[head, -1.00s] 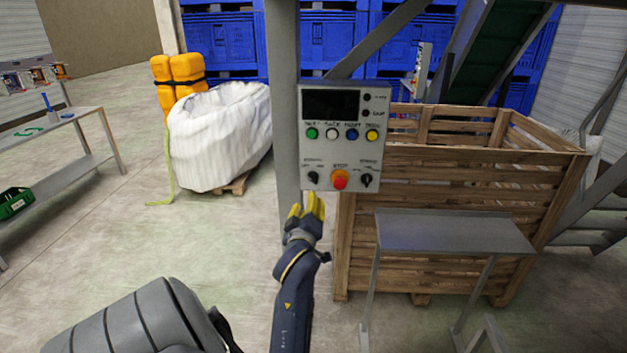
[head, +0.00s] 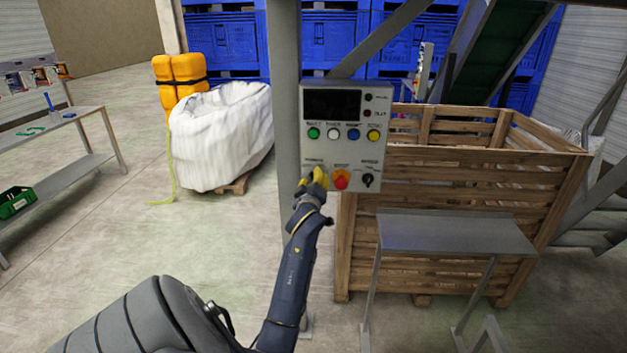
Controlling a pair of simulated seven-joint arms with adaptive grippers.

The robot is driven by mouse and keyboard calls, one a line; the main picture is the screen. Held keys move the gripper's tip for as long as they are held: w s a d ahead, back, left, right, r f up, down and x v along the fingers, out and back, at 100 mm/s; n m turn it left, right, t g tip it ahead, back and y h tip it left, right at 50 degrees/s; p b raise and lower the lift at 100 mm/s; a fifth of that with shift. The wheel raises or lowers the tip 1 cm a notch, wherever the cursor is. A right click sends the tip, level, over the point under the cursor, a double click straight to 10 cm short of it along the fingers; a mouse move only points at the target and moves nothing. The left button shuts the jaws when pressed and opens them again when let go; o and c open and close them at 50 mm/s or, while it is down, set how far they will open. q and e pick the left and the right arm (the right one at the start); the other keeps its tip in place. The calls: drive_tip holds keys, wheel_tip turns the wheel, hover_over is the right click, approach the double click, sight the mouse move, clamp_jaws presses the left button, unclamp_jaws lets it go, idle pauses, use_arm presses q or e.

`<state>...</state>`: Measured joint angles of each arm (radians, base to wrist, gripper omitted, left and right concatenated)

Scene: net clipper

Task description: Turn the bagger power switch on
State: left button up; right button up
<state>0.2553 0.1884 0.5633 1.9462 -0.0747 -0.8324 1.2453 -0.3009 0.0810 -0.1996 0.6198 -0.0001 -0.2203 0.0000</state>
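The control panel (head: 343,130) is a light grey box on a grey post, with a dark screen, a row of coloured buttons, a red stop knob (head: 340,180) and a black rotary switch (head: 368,181) at lower right. The panel labels are too blurred to read. My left gripper (head: 314,178), with yellow fingertips, is at the panel's lower left corner. It covers the spot of the lower left black switch, which is hidden. I cannot tell whether the fingers touch or grip that switch. My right gripper is not in view.
A wooden crate (head: 440,240) stands behind and right of the panel, with a small grey metal table (head: 455,236) in front of it. A white bulk bag (head: 220,135) stands at left.

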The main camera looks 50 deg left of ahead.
use_arm(q)
drive_tip(key=shift+w+a, duration=0.15)
clamp_jaws()
drive_tip(key=shift+r, duration=0.1)
idle(0.3)
